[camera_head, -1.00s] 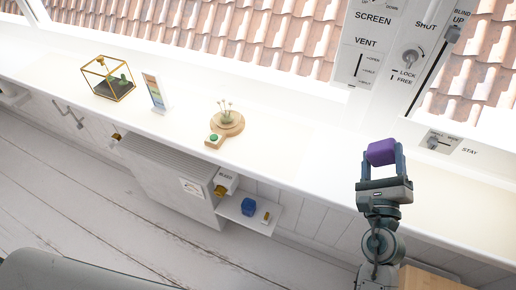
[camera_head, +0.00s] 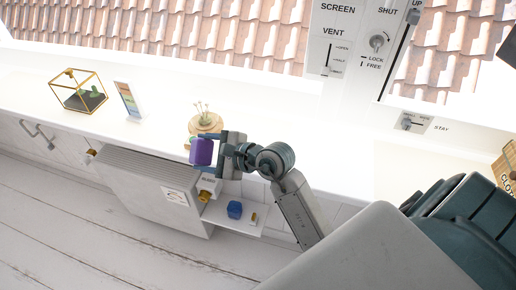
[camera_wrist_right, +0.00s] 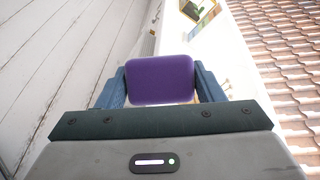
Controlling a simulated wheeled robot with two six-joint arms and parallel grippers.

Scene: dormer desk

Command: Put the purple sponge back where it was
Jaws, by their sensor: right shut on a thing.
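The purple sponge (camera_head: 202,152) is held between the fingers of my right gripper (camera_head: 210,153), which is shut on it. In the head view the gripper points left, in front of the round wooden stand on the sill and above the radiator's right end. In the right wrist view the sponge (camera_wrist_right: 160,80) sits squarely between the two blue fingers. Whether it touches anything below cannot be told. My left gripper is not in view.
A round wooden stand (camera_head: 206,122), a colour-striped card (camera_head: 128,101) and a gold-framed glass case (camera_head: 78,92) stand on the white sill (camera_head: 290,146). Below are a radiator (camera_head: 140,185) and a small shelf (camera_head: 218,217) with a blue object (camera_head: 234,210).

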